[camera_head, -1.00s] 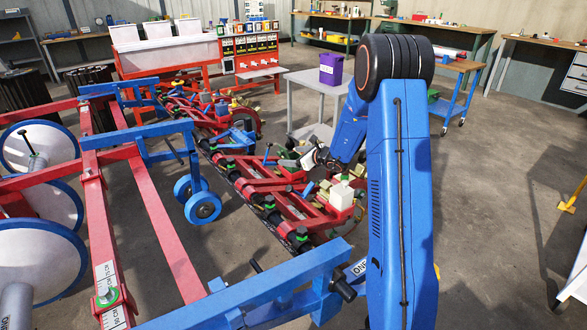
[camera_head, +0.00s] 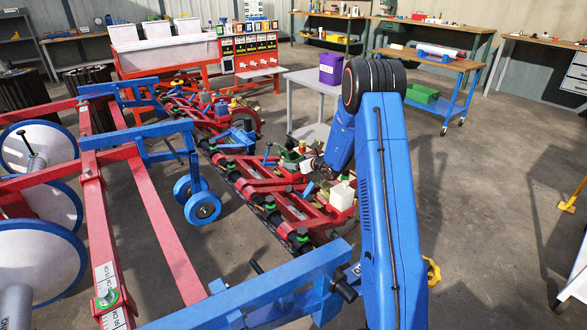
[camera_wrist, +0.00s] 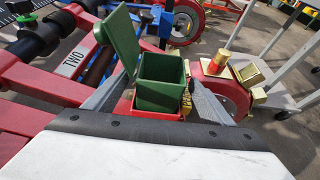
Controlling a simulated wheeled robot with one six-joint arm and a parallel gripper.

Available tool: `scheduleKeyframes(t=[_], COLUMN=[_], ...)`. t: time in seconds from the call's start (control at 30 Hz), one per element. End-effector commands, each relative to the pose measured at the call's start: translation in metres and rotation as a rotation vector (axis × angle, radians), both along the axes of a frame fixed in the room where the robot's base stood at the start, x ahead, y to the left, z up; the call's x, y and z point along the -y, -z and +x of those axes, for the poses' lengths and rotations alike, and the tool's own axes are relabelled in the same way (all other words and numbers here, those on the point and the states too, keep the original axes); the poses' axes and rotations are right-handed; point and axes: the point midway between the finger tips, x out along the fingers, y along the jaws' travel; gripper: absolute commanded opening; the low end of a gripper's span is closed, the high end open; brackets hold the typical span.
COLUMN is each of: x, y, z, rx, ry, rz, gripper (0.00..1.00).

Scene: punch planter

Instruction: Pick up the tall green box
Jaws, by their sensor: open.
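A green box (camera_wrist: 160,85) with an open top shows in the wrist view. A green lid (camera_wrist: 121,38) stands tilted up at its left side. The box sits at a red part of the machine. My gripper (camera_wrist: 157,88) is open, with its grey fingers to the left and right of the box. The box lies between them, and I cannot tell whether either finger touches it. In the head view the gripper is small, beyond my blue arm, and the box is hard to make out among the machine parts.
The red and blue machine frame (camera_head: 155,205) fills the left and middle. Gold blocks (camera_wrist: 248,74) and a red wheel (camera_wrist: 222,88) are close on the box's right. A grey table (camera_head: 312,80) holds a purple box (camera_head: 330,68).

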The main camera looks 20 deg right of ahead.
Motion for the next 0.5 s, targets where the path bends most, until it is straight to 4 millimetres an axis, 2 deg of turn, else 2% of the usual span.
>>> scheduleKeyframes(t=[0.2, 0.47, 0.5], x=[-0.006, -0.006, -0.006], y=[0.012, 0.013, 0.013], z=[0.025, 0.028, 0.027], rx=[-0.001, 0.0, 0.0], ry=[0.0, 0.001, 0.001], rz=[-0.001, -0.001, -0.001], gripper=[0.77, 0.77, 0.67])
